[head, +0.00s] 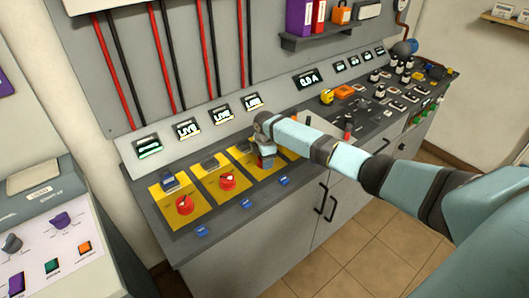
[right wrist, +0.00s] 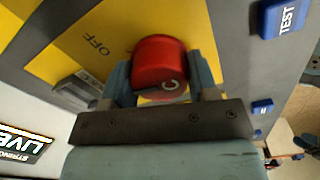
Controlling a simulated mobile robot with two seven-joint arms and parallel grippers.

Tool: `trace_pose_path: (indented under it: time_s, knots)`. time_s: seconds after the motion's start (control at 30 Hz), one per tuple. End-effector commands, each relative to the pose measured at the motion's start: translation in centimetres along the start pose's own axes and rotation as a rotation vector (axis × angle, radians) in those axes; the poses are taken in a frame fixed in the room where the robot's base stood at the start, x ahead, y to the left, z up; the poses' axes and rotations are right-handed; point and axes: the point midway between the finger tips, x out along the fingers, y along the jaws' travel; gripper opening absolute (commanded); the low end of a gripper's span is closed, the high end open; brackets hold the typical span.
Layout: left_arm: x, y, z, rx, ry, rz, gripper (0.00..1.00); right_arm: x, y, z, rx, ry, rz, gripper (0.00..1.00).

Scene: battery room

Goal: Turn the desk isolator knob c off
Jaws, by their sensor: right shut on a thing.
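In the head view my right gripper (head: 266,150) reaches down onto the third yellow plate from the left, where the red knob (head: 266,162) is partly hidden. Two other red knobs (head: 184,204) and (head: 227,180) sit on plates to the left. My left gripper is not in view.
Small displays stand behind the plates; the leftmost (head: 148,147) is green, and several others (head: 188,128) read "LIVE". Blue buttons (head: 283,181) line the desk's front. Black levers and a yellow object (head: 327,97) stand farther right. A separate console (head: 50,240) is at left.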

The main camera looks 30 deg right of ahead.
Motion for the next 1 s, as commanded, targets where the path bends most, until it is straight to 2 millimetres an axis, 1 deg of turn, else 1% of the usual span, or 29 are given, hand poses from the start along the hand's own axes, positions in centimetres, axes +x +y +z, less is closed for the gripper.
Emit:
trace_pose_path:
  time_s: [0.03,0.1,0.43,0.7,1.0]
  knots:
    - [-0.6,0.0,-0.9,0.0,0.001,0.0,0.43,-0.5,0.0,0.0,0.044,-0.002,-0.001,0.3]
    - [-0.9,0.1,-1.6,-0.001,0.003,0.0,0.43,-0.5,0.0,0.0,0.111,-0.003,0.0,0.3]
    - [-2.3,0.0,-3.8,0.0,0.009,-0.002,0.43,-0.4,0.0,0.0,0.407,-0.012,-0.001,0.3]
    - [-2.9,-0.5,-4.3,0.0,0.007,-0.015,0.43,-0.3,0.1,0.0,0.583,-0.017,0.002,0.3]
    - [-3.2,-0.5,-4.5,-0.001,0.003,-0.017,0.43,-0.2,0.1,0.1,0.677,-0.021,0.003,0.3]
